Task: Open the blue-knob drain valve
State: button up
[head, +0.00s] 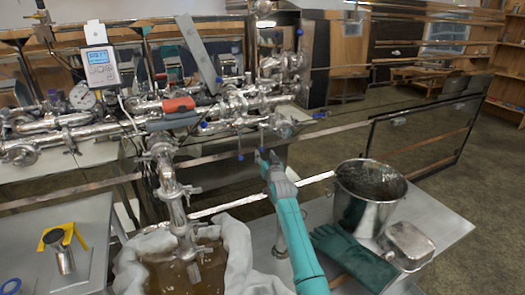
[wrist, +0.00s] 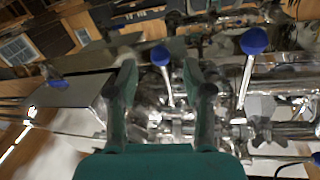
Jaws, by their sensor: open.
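Several blue-knob valve levers stand on the steel pipework, and I cannot tell for sure which is the drain valve. In the wrist view one blue knob (wrist: 160,55) on a thin metal stem shows between the fingers of my open gripper (wrist: 159,66), with gaps on both sides. A second, larger-looking blue knob (wrist: 253,41) stands to the right, outside the fingers. In the head view my gripper (head: 264,158) is below the right part of the pipework, with a blue knob (head: 240,157) just to its left. Contact with any knob is not visible.
Steel pipework (head: 190,105) with a gauge and a digital display box (head: 101,66) fills the left and middle. A steel bucket (head: 366,200), dark teal gloves (head: 352,257) and a steel container (head: 407,245) stand on the right table. White cloth (head: 240,258) surrounds a brown-filled vessel below.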

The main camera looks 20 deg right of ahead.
aim_at(263, 151)
jog(key=shift+w+d, duration=0.25)
jog(key=shift+w, duration=0.95)
jog(key=shift+w+d, duration=0.2)
jog(key=shift+w, duration=1)
grip_shut()
